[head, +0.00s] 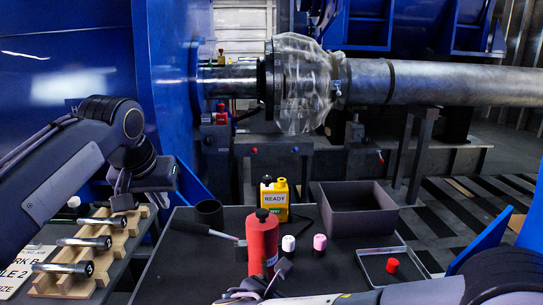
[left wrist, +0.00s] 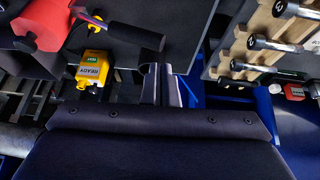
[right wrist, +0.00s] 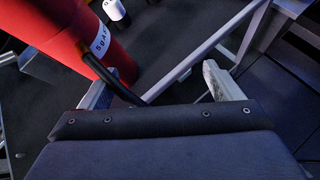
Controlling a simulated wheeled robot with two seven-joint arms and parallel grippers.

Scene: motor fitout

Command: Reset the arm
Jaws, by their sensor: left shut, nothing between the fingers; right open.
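My left gripper (head: 122,195) hangs at the left in the head view, above and near the wooden tool rack (head: 95,250). Its fingers are together and empty in the left wrist view (left wrist: 163,85). My right gripper (head: 262,284) is low in the middle of the head view, just in front of the red bottle (head: 262,243). In the right wrist view its fingers (right wrist: 160,88) are spread apart. The red bottle (right wrist: 65,40) with a white label stands close to the left finger there. A dark bar reaches from the bottle toward the gap; I cannot tell if it touches a finger.
A large shaft (head: 440,80) spans behind.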

